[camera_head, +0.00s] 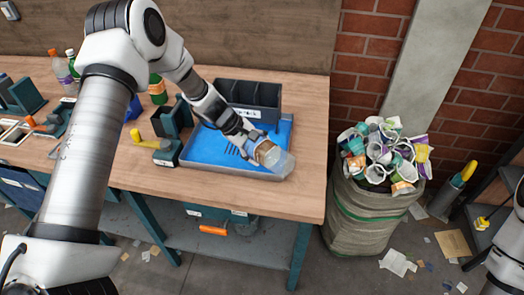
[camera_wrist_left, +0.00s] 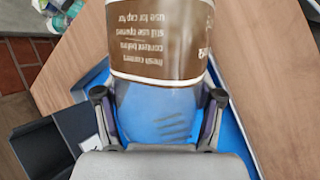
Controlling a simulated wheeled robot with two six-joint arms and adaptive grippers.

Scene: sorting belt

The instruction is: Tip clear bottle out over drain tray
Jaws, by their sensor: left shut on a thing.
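The clear bottle (camera_head: 278,161) has a brown label and lies tilted in my left gripper (camera_head: 254,146), its clear end pointing to the lower right. It is over the front right part of the drain tray (camera_head: 207,147), which has a blue floor with dark slots and a grey rim. In the left wrist view, the fingers (camera_wrist_left: 160,100) stand on either side of the bottle (camera_wrist_left: 160,45), and its label text is upside down. Blue tray floor shows through its clear part. Whether liquid is in it, I cannot tell. My right gripper is out of view.
A dark divided bin (camera_head: 248,97) stands behind the tray. Several bottles (camera_head: 66,72) stand at the far left. A sack of used cups (camera_head: 372,205) stands on the floor right of the bench.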

